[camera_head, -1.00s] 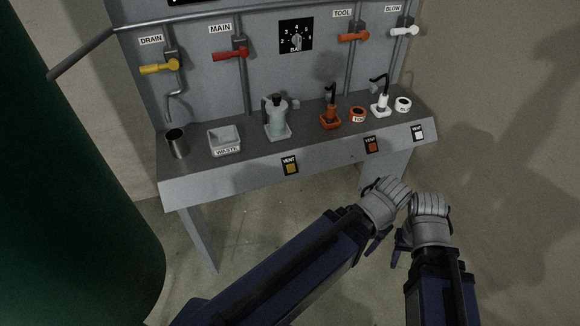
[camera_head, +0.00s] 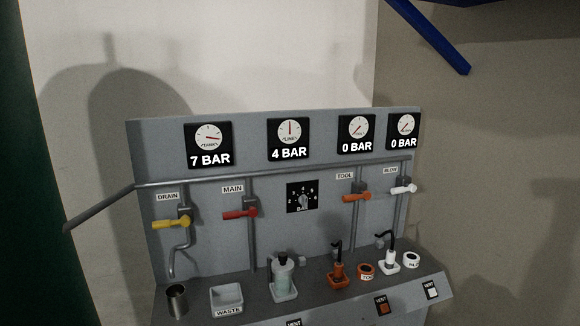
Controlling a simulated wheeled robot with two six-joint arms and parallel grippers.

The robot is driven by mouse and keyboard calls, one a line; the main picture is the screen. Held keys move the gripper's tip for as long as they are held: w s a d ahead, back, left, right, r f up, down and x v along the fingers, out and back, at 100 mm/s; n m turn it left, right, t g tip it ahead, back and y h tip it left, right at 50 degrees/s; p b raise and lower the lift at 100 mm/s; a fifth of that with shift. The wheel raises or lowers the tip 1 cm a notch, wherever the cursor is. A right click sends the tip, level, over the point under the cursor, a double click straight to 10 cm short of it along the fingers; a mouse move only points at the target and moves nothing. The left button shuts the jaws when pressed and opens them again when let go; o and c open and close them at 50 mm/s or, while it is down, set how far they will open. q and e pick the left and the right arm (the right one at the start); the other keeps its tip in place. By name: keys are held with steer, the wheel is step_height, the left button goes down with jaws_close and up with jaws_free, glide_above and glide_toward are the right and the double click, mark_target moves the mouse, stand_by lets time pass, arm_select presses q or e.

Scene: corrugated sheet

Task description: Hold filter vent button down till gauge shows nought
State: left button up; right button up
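The filter (camera_head: 283,277), a pale green bowl with a dark top, stands on the bench. Below it, at the bottom edge, only the top of a black VENT plate (camera_head: 293,323) shows; its button is out of frame. The LINE gauge (camera_head: 289,138) reads 4 BAR. The TANK gauge (camera_head: 208,144) reads 7 BAR. Two gauges at the right, one above the TOOL pipe (camera_head: 357,134) and one above the BLOW pipe (camera_head: 403,131), read 0 BAR. An orange vent button (camera_head: 383,309) and a white vent button (camera_head: 432,293) show on the front slope. Neither gripper is in view.
The panel carries a yellow DRAIN lever (camera_head: 171,225), a red MAIN lever (camera_head: 240,213), an orange TOOL lever (camera_head: 357,197) and a white BLOW lever (camera_head: 404,189). A metal cup (camera_head: 177,300) and WASTE tray (camera_head: 227,299) stand on the bench. A dark green surface is at far left.

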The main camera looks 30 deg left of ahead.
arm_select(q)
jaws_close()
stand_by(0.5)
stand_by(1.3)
